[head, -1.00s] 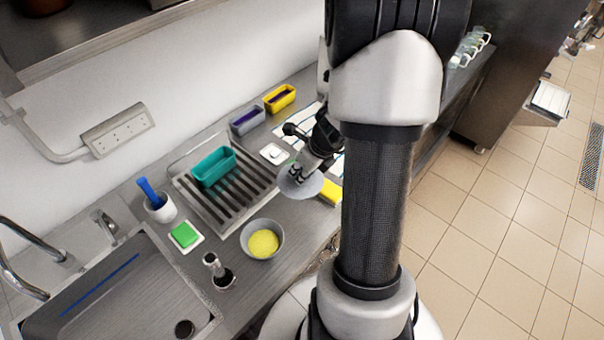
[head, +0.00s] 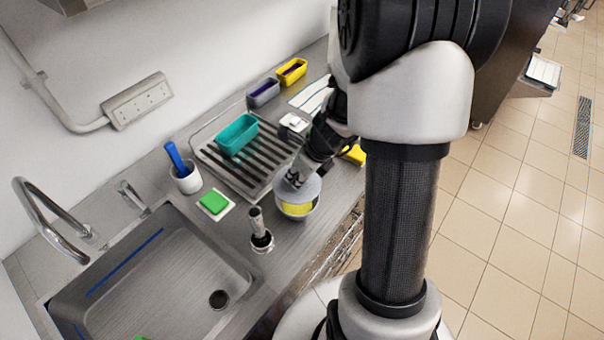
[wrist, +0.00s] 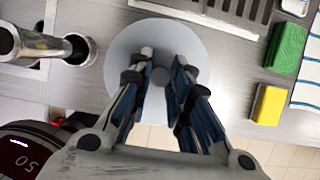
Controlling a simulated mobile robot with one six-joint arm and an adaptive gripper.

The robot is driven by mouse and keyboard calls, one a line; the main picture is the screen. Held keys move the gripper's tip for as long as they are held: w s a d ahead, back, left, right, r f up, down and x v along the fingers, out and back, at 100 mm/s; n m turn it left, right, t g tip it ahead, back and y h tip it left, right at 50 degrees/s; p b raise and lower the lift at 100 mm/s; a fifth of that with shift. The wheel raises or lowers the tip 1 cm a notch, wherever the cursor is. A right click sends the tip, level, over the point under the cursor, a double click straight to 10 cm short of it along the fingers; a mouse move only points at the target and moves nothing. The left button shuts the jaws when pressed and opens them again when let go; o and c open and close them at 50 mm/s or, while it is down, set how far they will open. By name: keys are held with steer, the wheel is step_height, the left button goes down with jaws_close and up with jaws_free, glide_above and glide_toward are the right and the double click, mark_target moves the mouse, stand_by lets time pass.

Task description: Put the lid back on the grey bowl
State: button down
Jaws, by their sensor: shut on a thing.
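The grey bowl (head: 297,216) stands on the steel counter with yellow contents. My gripper (head: 294,180) is shut on the knob of the round pale grey lid (head: 311,186). In the head view the lid overlaps the back of the bowl, and yellow shows below the lid's front edge. The lid looks roughly level and above the bowl; the exact gap cannot be told. In the wrist view my gripper (wrist: 161,78) has its fingers on either side of the knob, and the lid (wrist: 160,38) hides the bowl completely.
Behind are a ribbed drainer (head: 262,172) with a teal container (head: 237,134), and a green block (head: 214,201) on a white tile. Yellow and green sponges (wrist: 269,105) lie to the right.

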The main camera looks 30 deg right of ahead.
steer(key=shift+f+b, duration=2.6)
steer(key=shift+f, duration=0.3)
steer(key=shift+f, duration=0.1)
steer(key=c, duration=1.4)
jaws_free()
steer(key=shift+o, duration=0.5)
steer(key=o, duration=0.4)
steer(key=shift+c, duration=0.2)
